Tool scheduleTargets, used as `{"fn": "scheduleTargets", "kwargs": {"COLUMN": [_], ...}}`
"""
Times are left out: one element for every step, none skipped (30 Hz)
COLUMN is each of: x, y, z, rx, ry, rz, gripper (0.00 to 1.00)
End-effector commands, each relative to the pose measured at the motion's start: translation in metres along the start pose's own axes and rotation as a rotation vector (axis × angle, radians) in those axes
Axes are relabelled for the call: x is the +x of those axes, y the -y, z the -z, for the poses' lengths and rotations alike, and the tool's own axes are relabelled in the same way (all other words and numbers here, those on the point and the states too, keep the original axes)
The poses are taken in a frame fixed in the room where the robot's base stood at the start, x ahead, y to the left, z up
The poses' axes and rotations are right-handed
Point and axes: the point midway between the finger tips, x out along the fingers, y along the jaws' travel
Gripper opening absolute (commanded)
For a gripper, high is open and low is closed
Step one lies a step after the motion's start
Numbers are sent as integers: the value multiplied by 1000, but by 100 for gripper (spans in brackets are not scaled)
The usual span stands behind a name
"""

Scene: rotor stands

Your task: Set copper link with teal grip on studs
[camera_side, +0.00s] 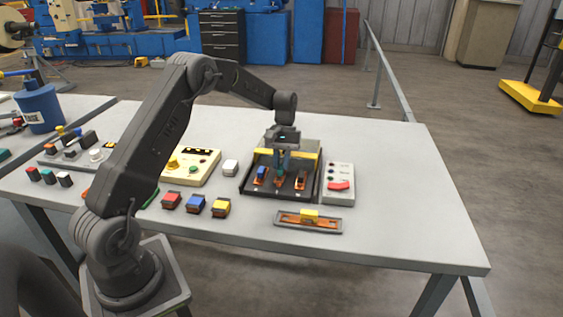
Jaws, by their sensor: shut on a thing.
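My gripper (284,148) points down over the black stand (250,190) at the middle right of the table. It is shut on a teal grip (281,163), which hangs under the jaws. The copper link under the grip is small and partly hidden. Copper parts (299,183) show on the stand's front face, one with a blue block (261,172) at its left. I cannot tell whether the held link touches the studs, which are too small to make out.
A tray (280,225) with a yellow-gripped copper piece (309,216) lies in front. Red, blue and yellow blocks (196,205) sit front left. The table's right end is clear.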

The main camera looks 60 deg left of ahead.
Motion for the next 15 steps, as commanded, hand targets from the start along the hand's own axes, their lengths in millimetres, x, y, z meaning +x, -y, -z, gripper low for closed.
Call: {"fn": "scheduleTargets", "kwargs": {"x": [0,1,1,2,2,3,3,4,5,5,6,7,8,9,10], "y": [0,0,0,0,0,0,0,0,0,0,0,0,0,0,0], "z": [0,0,0,1,1,1,1,2,2,2,2,3,3,3,4], "rx": [0,0,0,0,0,0,0,0,0,0,0,0,0,0,0], "ry": [0,0,0,0,0,0,0,0,0,0,1,1,1,2,2], "rz": [0,0,0,0,0,0,0,0,0,0,0,0,1,1,1], "gripper": [0,0,0,0,0,0,0,0,0,0,0,0,0,0,0]}}
